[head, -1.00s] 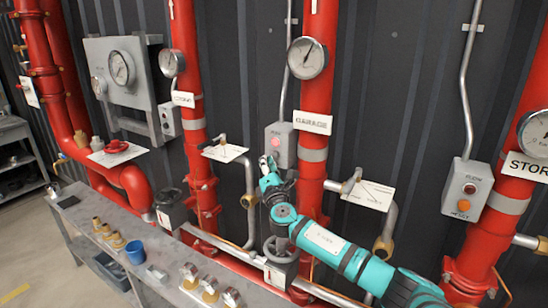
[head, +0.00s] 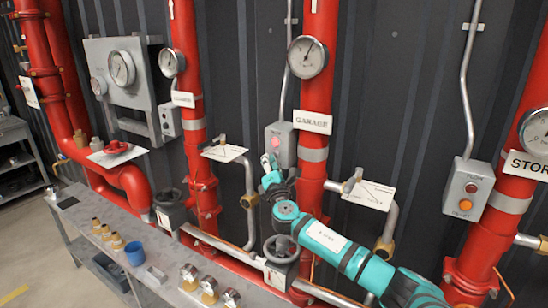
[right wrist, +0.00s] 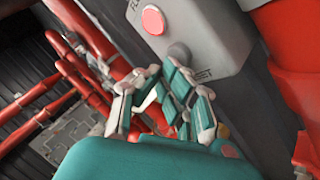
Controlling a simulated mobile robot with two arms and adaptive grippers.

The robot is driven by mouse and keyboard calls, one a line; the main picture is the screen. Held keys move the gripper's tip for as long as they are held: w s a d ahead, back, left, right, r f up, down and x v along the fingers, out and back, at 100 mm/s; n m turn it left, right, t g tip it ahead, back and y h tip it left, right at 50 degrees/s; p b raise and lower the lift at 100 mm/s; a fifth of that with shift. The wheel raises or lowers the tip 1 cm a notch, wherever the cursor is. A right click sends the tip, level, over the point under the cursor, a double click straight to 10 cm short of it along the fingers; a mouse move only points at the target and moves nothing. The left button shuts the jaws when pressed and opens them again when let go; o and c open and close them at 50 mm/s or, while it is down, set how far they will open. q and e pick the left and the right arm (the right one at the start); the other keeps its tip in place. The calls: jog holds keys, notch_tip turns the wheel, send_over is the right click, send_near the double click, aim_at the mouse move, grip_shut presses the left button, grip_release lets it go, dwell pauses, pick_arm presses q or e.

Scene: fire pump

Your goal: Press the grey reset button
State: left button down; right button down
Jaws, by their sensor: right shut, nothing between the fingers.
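The grey reset button (right wrist: 179,53) is a round knob on a grey control box, above part of a label ending in "SET" in the right wrist view. A lit pink-red lamp (right wrist: 153,20) sits above it. In the head view the same box (head: 288,149) is on the GARAGE pipe, and my gripper hides its lower part. My right gripper (head: 267,164) is shut and empty, just in front of the box's lower left. In the right wrist view its fingertips (right wrist: 162,72) are just below and left of the button; I cannot tell if they touch it. My left gripper is not in view.
Red vertical pipes with gauges stand on both sides. A valve handwheel (head: 281,248) is below my right arm. A lever valve with a tag (head: 369,194) is to the right. A similar STORE-side box (head: 468,189) has an orange button. A grey bench (head: 150,255) is below.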

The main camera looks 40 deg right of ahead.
jog(key=shift+w+d+r, duration=0.1)
jog(key=shift+d, duration=0.2)
jog(key=shift+a, duration=0.1)
dwell(0.4)
jog(key=shift+s+a, duration=0.4)
jog(key=shift+a, duration=0.35)
jog(key=shift+a, duration=0.1)
jog(key=a, duration=0.1)
jog(key=s+a+p, duration=0.1)
jog(key=a, duration=0.1)
jog(key=s+a+p, duration=0.1)
jog(key=shift+a, duration=0.25)
dwell(0.6)
